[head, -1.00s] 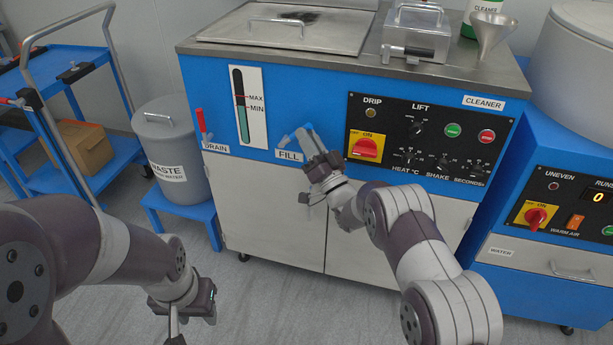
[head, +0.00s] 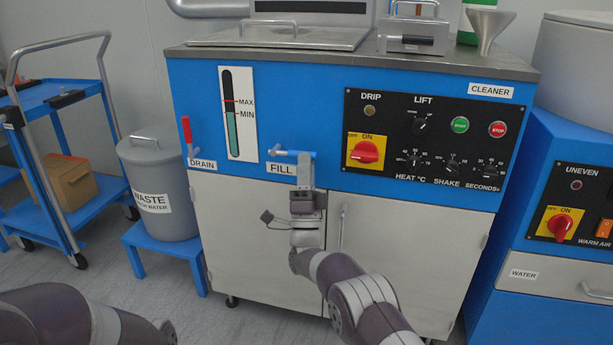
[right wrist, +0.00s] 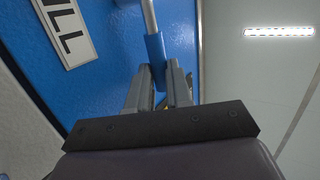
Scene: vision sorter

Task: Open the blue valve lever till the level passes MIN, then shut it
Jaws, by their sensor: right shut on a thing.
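The blue valve lever (head: 283,152) is on the blue panel above the FILL label. It lies roughly level, its free end pointing right. My right gripper (head: 305,160) comes from below and is shut on the lever's right end, partly hiding it. In the right wrist view the lever's blue grip (right wrist: 155,48) sits between the two fingers (right wrist: 160,80). The level gauge (head: 238,113) stands upright to the left. Its green column (head: 232,135) tops out about at the MIN mark, below MAX; the exact gap is too small to tell. My left gripper is out of view.
A red lever (head: 187,130) is at the DRAIN label left of the gauge. A black control panel (head: 433,148) with knobs and buttons is close on the right. A grey waste bin (head: 155,185) and a blue cart (head: 60,190) stand to the left.

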